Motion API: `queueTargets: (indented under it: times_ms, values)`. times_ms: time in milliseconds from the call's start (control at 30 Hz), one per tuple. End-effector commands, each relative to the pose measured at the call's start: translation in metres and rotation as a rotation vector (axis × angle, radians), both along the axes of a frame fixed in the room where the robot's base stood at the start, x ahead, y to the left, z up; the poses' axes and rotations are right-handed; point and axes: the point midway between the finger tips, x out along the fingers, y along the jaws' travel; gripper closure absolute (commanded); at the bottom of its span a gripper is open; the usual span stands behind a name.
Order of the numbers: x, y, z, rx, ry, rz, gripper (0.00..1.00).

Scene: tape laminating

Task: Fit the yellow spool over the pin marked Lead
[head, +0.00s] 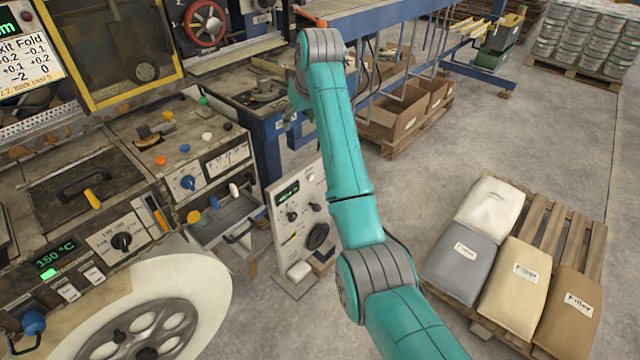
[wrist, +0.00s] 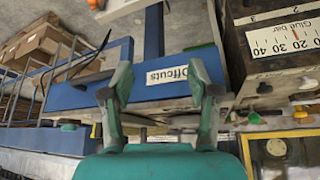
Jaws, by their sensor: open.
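My gripper (wrist: 158,82) is open and empty in the wrist view, its two fingers apart in front of a blue frame with a label reading "Offcuts" (wrist: 167,75). In the head view it is mostly hidden behind my arm, near the blue bench. I cannot pick out the yellow spool for certain. A small yellow round piece (head: 194,216) is at the left end of a grey tray (head: 232,216) on the machine front, and another yellow piece (head: 168,115) is on the upper panel. Both are apart from my gripper. No pin marked Lead can be read.
A grey control panel (head: 297,228) with knobs stands on the floor beside my arm. A pallet (head: 590,240) with several filler sacks is at the right. Cardboard boxes (head: 405,115) sit under the blue bench (head: 380,18). The floor between is clear.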

Motion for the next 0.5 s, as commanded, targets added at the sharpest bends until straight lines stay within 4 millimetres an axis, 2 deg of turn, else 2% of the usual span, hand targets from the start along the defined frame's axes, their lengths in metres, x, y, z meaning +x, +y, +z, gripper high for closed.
queueTargets:
  times_ms: [33, 500]
  values:
    - [0.0, -0.002, -0.01, 0.001, -0.002, -0.004, 0.4]
    - [-0.005, -0.022, -0.087, 0.023, -0.047, -0.05, 0.4]
